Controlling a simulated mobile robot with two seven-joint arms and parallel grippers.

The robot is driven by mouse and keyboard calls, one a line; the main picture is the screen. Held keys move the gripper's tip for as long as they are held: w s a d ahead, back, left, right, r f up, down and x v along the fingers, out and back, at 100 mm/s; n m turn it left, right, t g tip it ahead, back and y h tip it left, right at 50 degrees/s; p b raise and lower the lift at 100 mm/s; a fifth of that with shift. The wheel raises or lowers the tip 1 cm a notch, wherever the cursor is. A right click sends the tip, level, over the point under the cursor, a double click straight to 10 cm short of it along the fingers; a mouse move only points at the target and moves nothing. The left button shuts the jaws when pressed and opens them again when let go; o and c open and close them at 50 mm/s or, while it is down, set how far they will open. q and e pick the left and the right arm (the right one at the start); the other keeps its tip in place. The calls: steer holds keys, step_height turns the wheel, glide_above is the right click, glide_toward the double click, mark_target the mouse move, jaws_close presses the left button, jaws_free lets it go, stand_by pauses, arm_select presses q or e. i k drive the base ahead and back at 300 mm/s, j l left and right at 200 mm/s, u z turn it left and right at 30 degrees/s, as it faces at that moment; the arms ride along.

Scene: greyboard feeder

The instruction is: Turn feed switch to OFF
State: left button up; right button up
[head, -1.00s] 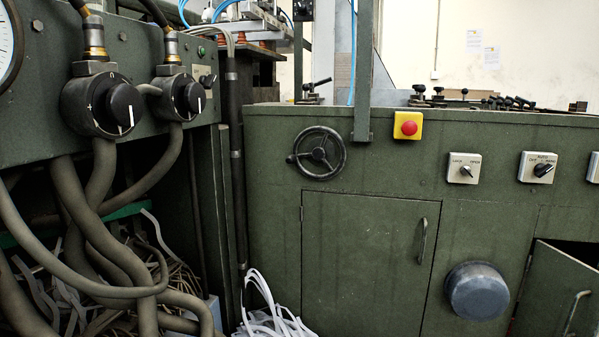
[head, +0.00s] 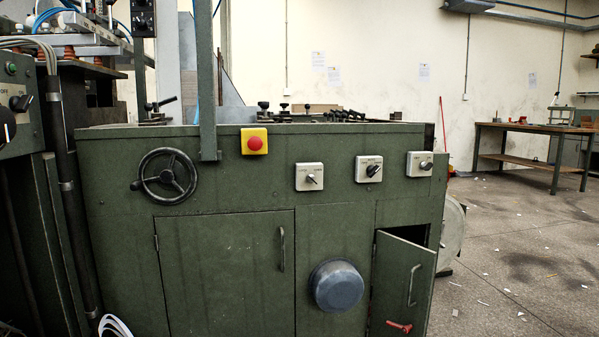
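Neither of my grippers is in view.
A red button on a yellow box (head: 254,141), a handwheel (head: 168,175) and a round grey bowl-like part (head: 337,286) stick out from the machine. A lower cabinet door (head: 402,285) stands ajar. The floor at right is open with scraps, before a workbench (head: 530,128).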

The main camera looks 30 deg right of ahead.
mark_target(372, 170)
steer(key=i+l, duration=0.1)
steer(key=l, duration=0.95)
steer(key=i+l+u, duration=0.1)
steer(key=l, duration=2.05)
steer(key=i+u, duration=0.05)
